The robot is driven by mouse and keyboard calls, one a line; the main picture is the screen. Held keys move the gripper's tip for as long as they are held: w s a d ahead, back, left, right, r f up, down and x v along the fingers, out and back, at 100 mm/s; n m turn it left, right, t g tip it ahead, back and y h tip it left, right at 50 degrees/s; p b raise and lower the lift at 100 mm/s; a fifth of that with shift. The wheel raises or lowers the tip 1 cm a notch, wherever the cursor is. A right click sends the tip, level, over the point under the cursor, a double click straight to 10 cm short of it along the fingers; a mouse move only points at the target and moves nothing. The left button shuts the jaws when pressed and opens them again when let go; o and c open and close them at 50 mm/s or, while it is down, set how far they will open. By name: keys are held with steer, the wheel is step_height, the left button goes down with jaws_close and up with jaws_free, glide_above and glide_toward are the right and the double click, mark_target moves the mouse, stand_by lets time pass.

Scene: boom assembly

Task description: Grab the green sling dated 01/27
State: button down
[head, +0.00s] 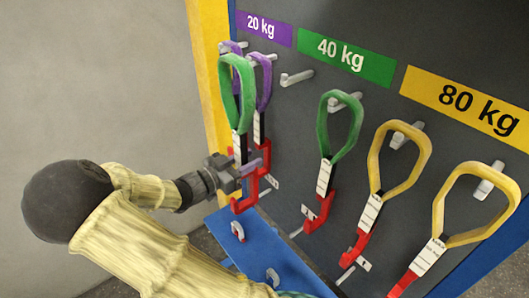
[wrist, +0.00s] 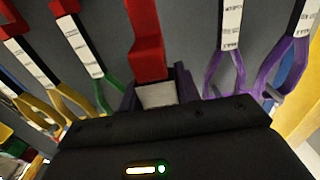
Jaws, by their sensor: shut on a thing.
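My gripper (head: 250,168) is shut on a green sling (head: 247,85) in the head view. The sling is upright, green loop at the top and red hook below, in front of the purple slings at the left of the board. In the wrist view, its white label (wrist: 157,95) sits between the jaws and its red part (wrist: 145,40) stands beyond them. Another green sling (head: 343,140) hangs from a peg under the 40 kg sign and also shows in the wrist view (wrist: 103,95). I cannot read the dates on the labels.
Two purple slings (head: 264,82) hang close behind the held sling under the 20 kg sign (head: 264,28). An empty peg (head: 297,78) lies just right of them. Yellow slings (head: 422,160) hang at the right. A blue ledge (head: 265,255) with hooks lies below.

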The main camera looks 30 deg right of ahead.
mark_target(238, 164)
steer(key=shift+s+a+r+b, duration=0.15)
steer(key=shift+a+b, duration=0.15)
steer(key=shift+a, duration=1.75)
